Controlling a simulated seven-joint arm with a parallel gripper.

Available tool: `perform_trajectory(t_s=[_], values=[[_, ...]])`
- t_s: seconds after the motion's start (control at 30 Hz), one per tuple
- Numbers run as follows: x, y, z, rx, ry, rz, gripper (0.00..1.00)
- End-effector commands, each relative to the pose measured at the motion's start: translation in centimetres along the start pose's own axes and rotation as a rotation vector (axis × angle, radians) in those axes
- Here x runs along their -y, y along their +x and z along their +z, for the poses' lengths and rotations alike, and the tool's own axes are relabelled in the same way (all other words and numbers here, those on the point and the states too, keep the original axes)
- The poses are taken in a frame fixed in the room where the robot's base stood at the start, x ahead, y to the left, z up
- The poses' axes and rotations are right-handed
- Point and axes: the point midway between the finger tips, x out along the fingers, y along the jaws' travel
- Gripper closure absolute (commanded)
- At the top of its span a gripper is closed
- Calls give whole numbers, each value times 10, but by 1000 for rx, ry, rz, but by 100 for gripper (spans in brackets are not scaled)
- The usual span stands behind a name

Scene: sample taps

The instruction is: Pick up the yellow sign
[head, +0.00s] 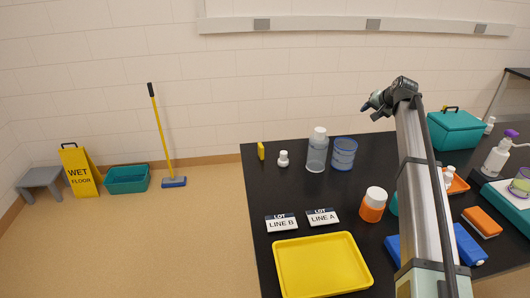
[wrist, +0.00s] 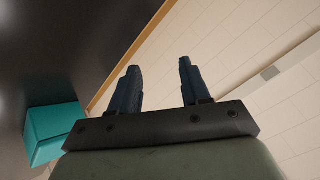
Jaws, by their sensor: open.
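The yellow sign (head: 80,171), lettered "WET FLOOR", stands upright on the floor at the far left in the head view, between a grey stool and a teal tub. My gripper (head: 368,106) is raised above the back of the black table, far to the right of the sign. In the wrist view my gripper (wrist: 159,68) shows two dark fingers apart with nothing between them. The sign is not visible in the wrist view.
The black table (head: 262,195) holds a yellow tray (head: 320,265), two lot labels, bottles and a teal box (head: 455,130); that box also shows in the wrist view (wrist: 52,133). A grey stool (head: 42,180), teal tub (head: 127,179) and broom (head: 162,135) stand near the wall. Open floor lies left of the table.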

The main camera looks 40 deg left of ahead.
Motion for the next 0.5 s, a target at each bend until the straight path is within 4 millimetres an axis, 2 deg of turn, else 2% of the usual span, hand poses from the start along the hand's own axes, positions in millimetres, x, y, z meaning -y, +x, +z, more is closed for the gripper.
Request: perform_trajectory(t_s=[0.03,0.1,0.3,0.5], values=[[27,8,18,31,-52,1,53],[58,18,41,71,-127,7,53],[142,36,112,180,-340,23,53],[217,44,185,280,-551,37,53]])
